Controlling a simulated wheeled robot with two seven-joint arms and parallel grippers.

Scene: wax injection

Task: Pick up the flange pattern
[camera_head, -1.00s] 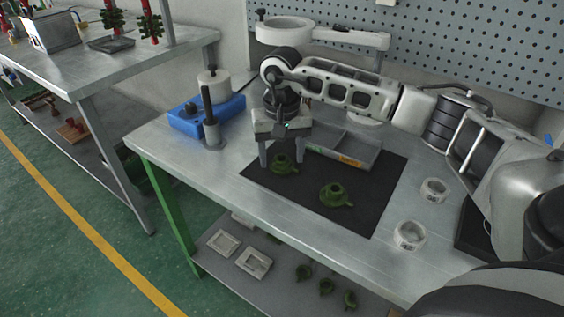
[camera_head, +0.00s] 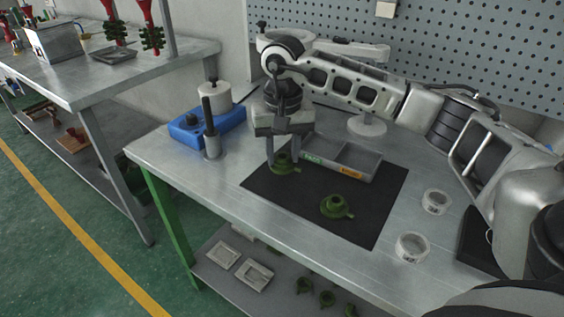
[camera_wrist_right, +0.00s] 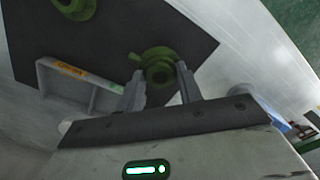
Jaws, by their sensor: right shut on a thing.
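A green flange pattern (camera_head: 284,164) is at the left part of the black mat (camera_head: 368,222). My right gripper (camera_head: 284,160) reaches down over it with its fingers on either side. In the right wrist view the flange pattern (camera_wrist_right: 159,66) sits between the fingertips (camera_wrist_right: 160,76), and the gripper is shut on it. Whether it is clear of the mat cannot be told. A second green flange pattern (camera_head: 336,206) stands on the mat to the right, apart from the gripper. It also shows at the top of the right wrist view (camera_wrist_right: 76,6). My left gripper is not in view.
A grey divided tray (camera_head: 372,166) stands right behind the held pattern, close to the gripper. A blue device (camera_head: 186,130) with a white pot and a dark upright tool (camera_head: 208,120) are at the left. Two white rings (camera_head: 412,247) lie at the right. A pegboard rises behind.

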